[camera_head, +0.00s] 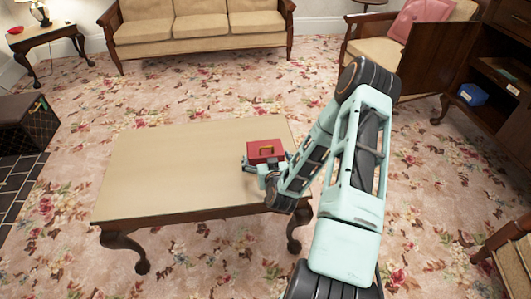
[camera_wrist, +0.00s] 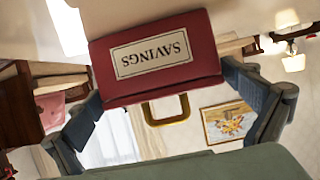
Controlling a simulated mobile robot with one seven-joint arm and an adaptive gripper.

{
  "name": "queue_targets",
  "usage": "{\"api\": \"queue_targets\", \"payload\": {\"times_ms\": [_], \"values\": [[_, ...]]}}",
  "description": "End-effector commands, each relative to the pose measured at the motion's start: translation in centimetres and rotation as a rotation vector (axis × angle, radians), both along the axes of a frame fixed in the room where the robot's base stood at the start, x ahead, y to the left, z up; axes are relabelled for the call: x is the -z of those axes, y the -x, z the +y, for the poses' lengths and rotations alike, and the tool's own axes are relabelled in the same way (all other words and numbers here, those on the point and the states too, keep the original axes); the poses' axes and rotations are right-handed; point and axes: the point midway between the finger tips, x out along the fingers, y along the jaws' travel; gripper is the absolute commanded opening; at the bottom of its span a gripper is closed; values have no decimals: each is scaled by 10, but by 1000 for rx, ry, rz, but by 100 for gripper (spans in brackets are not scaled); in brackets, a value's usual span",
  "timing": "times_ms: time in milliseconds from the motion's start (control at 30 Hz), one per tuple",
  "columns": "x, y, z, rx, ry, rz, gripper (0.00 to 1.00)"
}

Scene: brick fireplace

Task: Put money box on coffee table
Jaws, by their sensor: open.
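The red money box (camera_head: 264,148) is on the right end of the coffee table (camera_head: 178,160). Whether the fingers touch the box is hard to tell. My arm hides part of the table's near right corner.
The rest of the tabletop is bare. A beige sofa (camera_head: 200,28) stands behind the table. A dark cabinet (camera_head: 490,130) with a blue box (camera_head: 473,94) is at the right. A side table (camera_head: 42,35) with a lamp is at the back left. Floral carpet surrounds the table.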

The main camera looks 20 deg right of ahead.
Motion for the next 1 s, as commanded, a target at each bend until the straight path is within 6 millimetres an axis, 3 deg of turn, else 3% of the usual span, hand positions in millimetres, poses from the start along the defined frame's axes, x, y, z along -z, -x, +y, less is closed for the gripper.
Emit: {"api": "queue_targets", "payload": {"times_ms": [200,400,600,1000], "values": [[-20,43,13,-3,0,3,100],[-31,72,21,-2,1,2,100],[-35,82,24,-1,0,0,100],[-35,82,23,0,1,-1,100]]}}
